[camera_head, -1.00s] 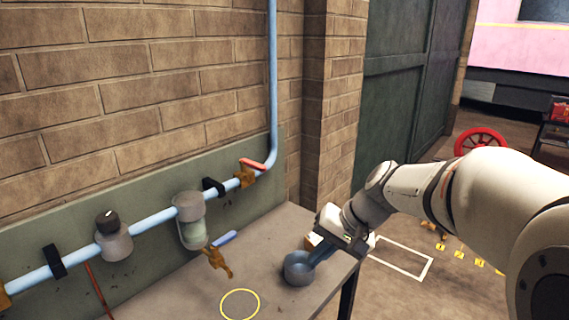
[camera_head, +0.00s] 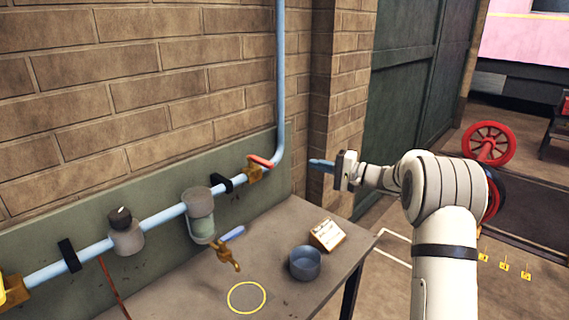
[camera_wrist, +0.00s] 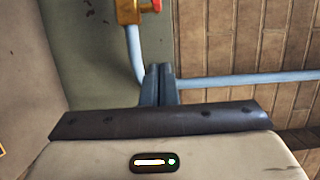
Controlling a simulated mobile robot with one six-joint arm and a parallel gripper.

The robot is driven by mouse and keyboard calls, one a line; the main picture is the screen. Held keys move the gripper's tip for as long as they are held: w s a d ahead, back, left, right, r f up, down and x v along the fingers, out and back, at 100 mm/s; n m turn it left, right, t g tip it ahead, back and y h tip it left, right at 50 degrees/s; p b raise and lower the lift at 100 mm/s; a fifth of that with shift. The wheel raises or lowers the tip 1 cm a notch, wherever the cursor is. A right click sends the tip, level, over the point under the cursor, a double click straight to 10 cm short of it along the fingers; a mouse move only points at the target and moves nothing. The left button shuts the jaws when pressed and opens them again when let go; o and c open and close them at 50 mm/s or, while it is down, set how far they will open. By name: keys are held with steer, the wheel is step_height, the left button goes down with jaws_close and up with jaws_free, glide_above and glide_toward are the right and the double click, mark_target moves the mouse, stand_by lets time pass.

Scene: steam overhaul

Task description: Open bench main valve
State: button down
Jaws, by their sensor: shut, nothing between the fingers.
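The bench main valve is a brass valve (camera_head: 254,174) with a red lever (camera_head: 261,161) on the light blue pipe, at the right end of the backboard. The lever lies roughly along the pipe, tilted a little across it; its exact setting is hard to tell. In the wrist view the brass valve body (camera_wrist: 128,12) shows at the top edge, with only a bit of red lever. My gripper (camera_head: 312,162) is shut and empty, to the right of the valve and apart from it. Its closed fingers (camera_wrist: 158,72) point toward the pipe in the wrist view.
The vertical blue pipe (camera_head: 280,80) rises between the valve and my gripper. A grey-blue cup (camera_head: 305,264) and a small card-like box (camera_head: 327,235) stand on the bench. A brass tap (camera_head: 226,252) with a blue lever hangs over the bench near a yellow ring (camera_head: 246,298).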

steer(key=shift+a, duration=0.1)
steer(key=a+p, duration=0.6)
steer(key=a, duration=0.5)
steer(key=shift+w+a, duration=0.25)
steer(key=shift+w, duration=0.1)
